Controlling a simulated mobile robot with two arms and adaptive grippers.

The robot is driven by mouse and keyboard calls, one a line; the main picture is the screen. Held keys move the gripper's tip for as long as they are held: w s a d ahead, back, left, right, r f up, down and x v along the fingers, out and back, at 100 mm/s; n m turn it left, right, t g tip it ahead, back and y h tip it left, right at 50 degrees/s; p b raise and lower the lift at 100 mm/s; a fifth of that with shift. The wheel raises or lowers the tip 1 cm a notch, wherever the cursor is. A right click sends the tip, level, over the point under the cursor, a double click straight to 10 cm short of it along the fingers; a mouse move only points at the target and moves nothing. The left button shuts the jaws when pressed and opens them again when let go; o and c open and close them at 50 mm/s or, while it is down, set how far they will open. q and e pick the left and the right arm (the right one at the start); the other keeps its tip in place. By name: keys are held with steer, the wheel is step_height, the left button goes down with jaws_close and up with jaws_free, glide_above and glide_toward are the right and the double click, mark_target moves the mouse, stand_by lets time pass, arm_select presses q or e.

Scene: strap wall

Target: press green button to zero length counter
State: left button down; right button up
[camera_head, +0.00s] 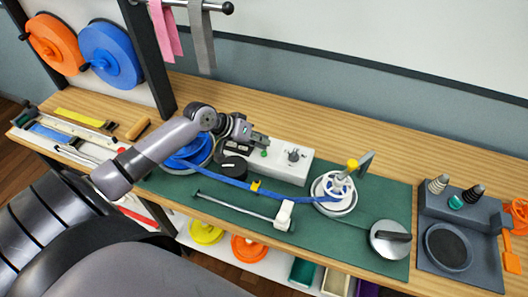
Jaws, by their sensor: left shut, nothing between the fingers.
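The white counter box (302,168) stands on the green mat on the bench. Its small green button (264,154) shows on the left part of its top, just below the gripper tip in the picture. A dark knob (293,155) sits to the right of the button. My left gripper (262,141) is shut and empty, with its fingertips at the back left of the box, close to the button. I cannot tell whether the fingers touch the box. The counter's readout is not legible; the gripper may cover part of the box. My right gripper is not in view.
A blue strap (235,183) runs across the green mat (365,212) from a blue reel (190,160) to a white reel (336,205). A black round part (233,166) stands left of the box. A grey tray (485,262) lies at right. Bare wood is behind the box.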

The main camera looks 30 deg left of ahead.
arm_select(q)
steer(key=shift+f, duration=0.15)
steer(key=shift+f, duration=0.25)
steer(key=shift+f, duration=0.55)
stand_by(0.5)
stand_by(0.4)
steer(key=shift+r+p, duration=0.85)
steer(key=shift+r, duration=0.15)
step_height(320, 180, up, 5)
steer(key=p, duration=0.5)
